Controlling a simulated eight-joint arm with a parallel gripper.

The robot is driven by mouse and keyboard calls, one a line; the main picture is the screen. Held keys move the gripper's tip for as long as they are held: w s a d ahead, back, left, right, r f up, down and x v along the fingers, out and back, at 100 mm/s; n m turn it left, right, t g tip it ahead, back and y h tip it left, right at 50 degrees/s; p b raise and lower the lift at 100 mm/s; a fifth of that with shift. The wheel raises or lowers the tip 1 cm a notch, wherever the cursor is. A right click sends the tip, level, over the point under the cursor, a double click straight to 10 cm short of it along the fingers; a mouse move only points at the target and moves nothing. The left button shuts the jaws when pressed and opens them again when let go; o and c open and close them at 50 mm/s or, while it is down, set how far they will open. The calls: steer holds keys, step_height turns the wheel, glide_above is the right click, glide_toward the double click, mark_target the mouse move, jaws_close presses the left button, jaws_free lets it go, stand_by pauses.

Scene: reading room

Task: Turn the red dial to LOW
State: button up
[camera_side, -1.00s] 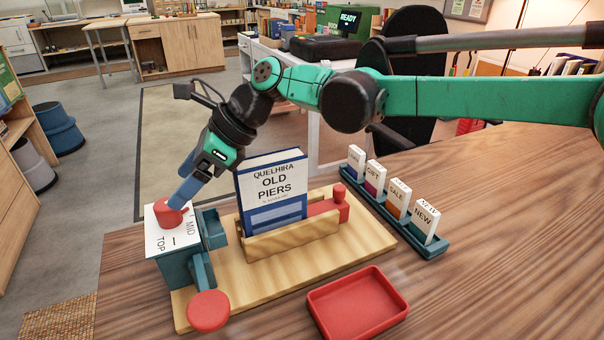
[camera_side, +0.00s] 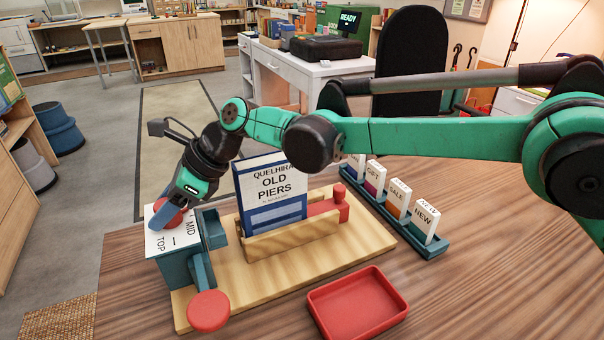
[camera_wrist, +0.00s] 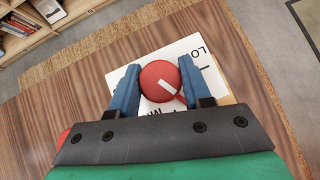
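The red dial (camera_side: 177,216) sits on a white label plate (camera_side: 160,244) on top of a teal box (camera_side: 178,269) at the left of the board. The dial's white pointer slants to the lower right, near partly hidden lettering that starts MI. Letters LO show at the plate's upper right. My gripper (camera_side: 163,218) reaches down over the dial in the side view.
A book (camera_side: 270,196) stands in a wooden holder, with a red block (camera_side: 341,203) to its right. A red round pad (camera_side: 208,310) is at the board's front. A red tray (camera_side: 357,303) and a teal card rack (camera_side: 432,248) stand right. The wooden table is clear at front right.

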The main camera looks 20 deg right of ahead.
jaws_close()
steer(key=n+g, duration=0.2)
steer(key=n, duration=0.1)
steer(key=shift+w+n+g, duration=0.1)
steer(key=shift+n+g, duration=0.6)
steer(key=shift+n, duration=0.1)
steer(key=o, duration=0.8)
jaws_free()
steer(key=shift+v, duration=2.85)
